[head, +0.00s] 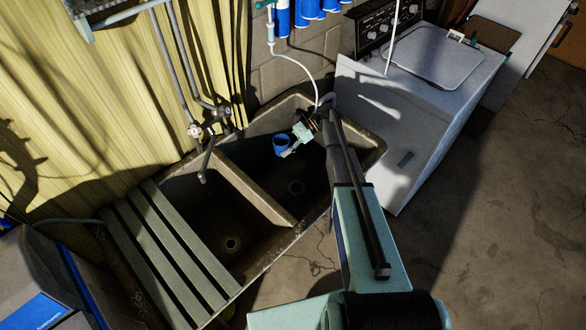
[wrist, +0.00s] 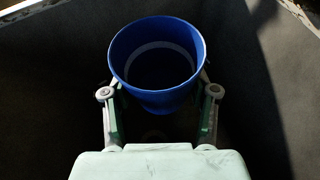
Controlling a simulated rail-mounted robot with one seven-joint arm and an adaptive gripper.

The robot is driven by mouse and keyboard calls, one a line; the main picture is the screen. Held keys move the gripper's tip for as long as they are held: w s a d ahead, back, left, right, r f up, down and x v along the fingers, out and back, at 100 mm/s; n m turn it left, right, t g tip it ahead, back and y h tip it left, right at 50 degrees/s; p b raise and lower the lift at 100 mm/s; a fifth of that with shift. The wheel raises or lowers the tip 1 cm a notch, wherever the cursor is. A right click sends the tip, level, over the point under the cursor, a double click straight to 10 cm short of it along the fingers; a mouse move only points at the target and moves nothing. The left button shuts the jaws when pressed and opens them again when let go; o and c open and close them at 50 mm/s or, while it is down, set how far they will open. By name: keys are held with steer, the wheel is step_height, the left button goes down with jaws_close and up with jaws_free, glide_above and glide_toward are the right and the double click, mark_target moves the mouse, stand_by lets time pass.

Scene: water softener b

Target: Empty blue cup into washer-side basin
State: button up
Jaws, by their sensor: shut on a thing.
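The blue cup (head: 282,145) is held by my gripper (head: 291,151) over the right basin (head: 345,158) of the double sink, the one beside the washer. In the wrist view the cup (wrist: 158,65) sits between the two fingers of my gripper (wrist: 158,115), which is shut on it. Its round mouth faces the wrist camera and a pale ring shows inside. Whether anything is in the cup is too dark to tell. The washer (head: 410,95) is white and stands right of the sink.
A divider (head: 250,185) separates the right basin from the left basin (head: 215,225). A faucet (head: 207,160) reaches over the left basin. Slatted boards (head: 160,250) lie at the sink's left. A white hose (head: 313,75) hangs behind the right basin. Blue cylinders (head: 283,18) hang on the wall.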

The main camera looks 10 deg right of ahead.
mark_target(283, 138)
steer(key=shift+r, duration=2.45)
